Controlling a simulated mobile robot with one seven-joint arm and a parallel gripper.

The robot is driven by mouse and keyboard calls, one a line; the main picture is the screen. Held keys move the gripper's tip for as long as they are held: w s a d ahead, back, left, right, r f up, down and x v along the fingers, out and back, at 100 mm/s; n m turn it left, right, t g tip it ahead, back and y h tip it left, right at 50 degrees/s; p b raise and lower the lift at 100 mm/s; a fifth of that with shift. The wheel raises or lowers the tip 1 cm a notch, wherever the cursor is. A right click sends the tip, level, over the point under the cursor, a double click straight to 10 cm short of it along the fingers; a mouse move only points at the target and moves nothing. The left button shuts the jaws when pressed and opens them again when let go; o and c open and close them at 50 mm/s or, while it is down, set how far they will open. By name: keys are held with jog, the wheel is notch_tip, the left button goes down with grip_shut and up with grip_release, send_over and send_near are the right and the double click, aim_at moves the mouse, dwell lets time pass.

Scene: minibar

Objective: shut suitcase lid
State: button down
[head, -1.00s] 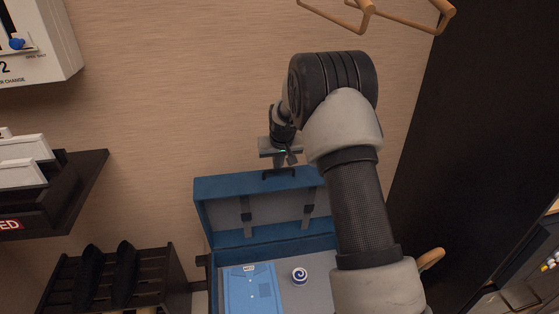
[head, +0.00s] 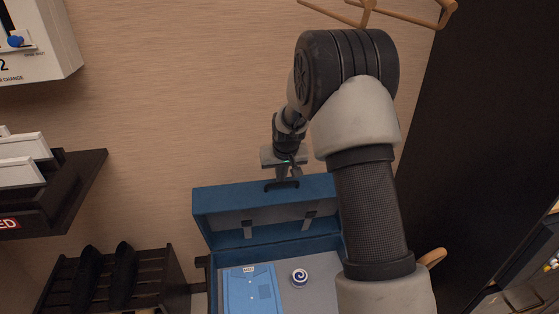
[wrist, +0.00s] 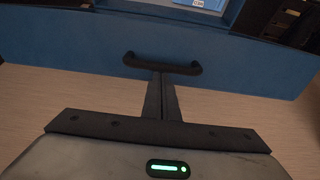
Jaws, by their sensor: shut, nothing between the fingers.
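The blue suitcase lid (head: 222,204) stands raised at the back of the open suitcase, tipped forward over it in the head view. Its dark handle (wrist: 162,65) is on the lid's top edge. My gripper (head: 283,183) is at the lid's top edge by the handle. In the wrist view my gripper's fingers (wrist: 160,80) are together and empty, with their tips at the handle; whether they touch it I cannot tell. The suitcase base (head: 224,262) holds a folded blue shirt (head: 250,290) and a round item with a blue-and-white swirl (head: 299,278).
A slatted dark rack (head: 150,272) with black shoes stands left of the suitcase. A dark shelf (head: 75,180) is on the wall further left. A dark panel (head: 470,130) rises at the right. Wooden hangers (head: 400,12) hang above my arm.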

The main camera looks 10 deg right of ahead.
notch_tip(320, 180, up, 11)
jog(key=w+p, duration=0.1)
jog(key=p, duration=0.5)
jog(key=shift+p, duration=0.3)
jog(key=shift+r, duration=0.15)
jog(key=s+r, duration=1.7)
jog(key=s, duration=0.1)
jog(key=s+r, duration=0.1)
jog(key=s, duration=1.9)
jog(key=shift+s+r+t+p, duration=0.35)
jog(key=shift+s+t, duration=0.05)
